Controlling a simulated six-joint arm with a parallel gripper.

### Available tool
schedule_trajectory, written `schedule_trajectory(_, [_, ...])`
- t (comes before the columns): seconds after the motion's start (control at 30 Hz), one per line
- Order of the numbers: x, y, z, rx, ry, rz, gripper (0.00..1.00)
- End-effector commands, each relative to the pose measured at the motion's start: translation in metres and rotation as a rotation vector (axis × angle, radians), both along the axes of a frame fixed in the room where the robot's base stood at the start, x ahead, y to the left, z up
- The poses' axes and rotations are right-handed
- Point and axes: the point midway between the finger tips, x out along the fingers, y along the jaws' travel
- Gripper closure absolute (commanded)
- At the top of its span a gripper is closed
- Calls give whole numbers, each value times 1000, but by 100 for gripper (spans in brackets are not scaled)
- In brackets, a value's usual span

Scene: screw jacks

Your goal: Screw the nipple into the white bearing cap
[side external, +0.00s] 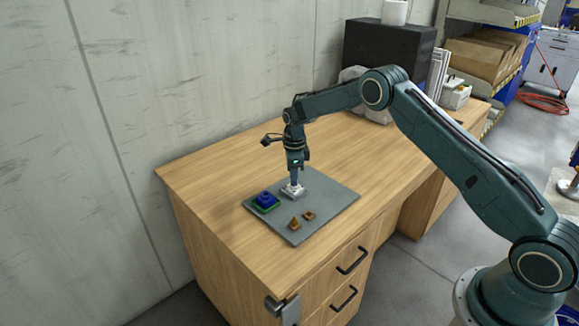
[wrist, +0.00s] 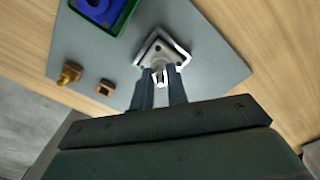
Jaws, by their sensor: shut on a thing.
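The white bearing cap (side external: 289,194) lies on the grey mat under my gripper (side external: 294,184). In the wrist view the cap (wrist: 150,48) is a squarish white piece with a grey middle, just beyond the fingertips. My gripper (wrist: 161,76) points down at the cap, its fingers shut on a small pale piece (wrist: 160,79) at the cap's near side. The fingers partly hide this piece. I cannot tell whether it is the nipple or part of the cap, nor whether any thread is engaged.
A blue part (side external: 265,198) sits in a green-rimmed square holder (side external: 268,210) left of the cap. A brass-brown pointed piece (side external: 294,224) and a smaller brown block with a hole (side external: 309,215) lie on the mat (side external: 335,202). The mat's right side is clear.

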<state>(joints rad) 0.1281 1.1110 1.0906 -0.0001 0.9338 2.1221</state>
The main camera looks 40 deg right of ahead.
Motion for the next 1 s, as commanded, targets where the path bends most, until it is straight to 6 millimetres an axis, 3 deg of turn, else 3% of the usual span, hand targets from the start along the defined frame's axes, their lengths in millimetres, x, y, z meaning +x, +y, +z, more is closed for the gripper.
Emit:
schedule_trajectory(0.4, [-6, -2, -5, -1, 21, -316, 100])
schedule_trajectory(0.77, [-6, -1, -5, -1, 21, -359, 100])
schedule_trajectory(0.8, [-6, -1, -5, -1, 21, -359, 79])
schedule_trajectory(0.87, [-5, -1, -5, 0, 19, -358, 68])
schedule_trajectory(1.0, [-4, -1, -3, 1, 14, -356, 68])
